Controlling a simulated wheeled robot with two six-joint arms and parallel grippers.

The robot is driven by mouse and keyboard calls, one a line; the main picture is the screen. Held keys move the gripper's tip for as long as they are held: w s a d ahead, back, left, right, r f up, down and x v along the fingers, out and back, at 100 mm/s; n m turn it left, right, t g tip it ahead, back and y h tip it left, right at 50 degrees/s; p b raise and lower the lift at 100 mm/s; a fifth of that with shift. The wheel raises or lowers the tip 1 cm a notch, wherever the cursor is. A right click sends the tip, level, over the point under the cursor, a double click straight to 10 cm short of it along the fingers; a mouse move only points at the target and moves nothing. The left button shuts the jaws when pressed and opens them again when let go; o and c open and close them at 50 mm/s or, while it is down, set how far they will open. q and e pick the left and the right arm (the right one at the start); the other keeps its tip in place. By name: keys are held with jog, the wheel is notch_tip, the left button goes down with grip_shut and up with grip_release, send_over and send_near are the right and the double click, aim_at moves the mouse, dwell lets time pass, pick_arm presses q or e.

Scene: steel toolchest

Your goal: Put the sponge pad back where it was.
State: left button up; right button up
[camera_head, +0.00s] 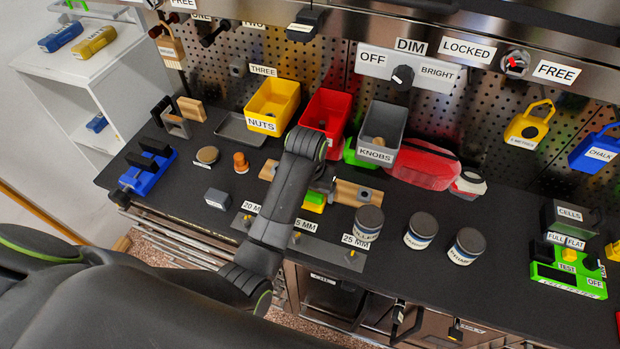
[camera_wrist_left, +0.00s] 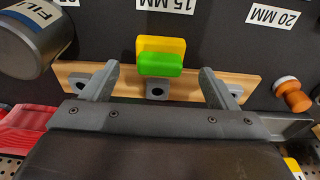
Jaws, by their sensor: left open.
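The sponge pad (camera_head: 314,202), yellow on one side and green on the other, is at the front side of a wooden strip (camera_head: 355,194) on the dark worktop. It also shows in the left wrist view (camera_wrist_left: 161,55), overlapping the strip (camera_wrist_left: 245,87). My left gripper (camera_head: 322,187) is open; in the left wrist view (camera_wrist_left: 159,72) its fingers stand apart on either side of the pad, with gaps at both sides. I cannot tell whether the pad rests on the strip or against it. My arm hides part of the strip. My right gripper is not in view.
Several grey cans (camera_head: 420,230) stand right of the strip. An orange knob (camera_head: 241,162) stands to its left. Yellow (camera_head: 272,103), red (camera_head: 325,115) and grey (camera_head: 380,130) bins stand behind. A marked plate (camera_head: 297,238) lies in front. The right worktop has free room.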

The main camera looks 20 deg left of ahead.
aim_at(310, 206)
pick_arm(q)
notch_tip(310, 206, up, 7)
jog(key=s+p, duration=0.1)
jog(key=shift+p, duration=0.3)
dwell(0.4)
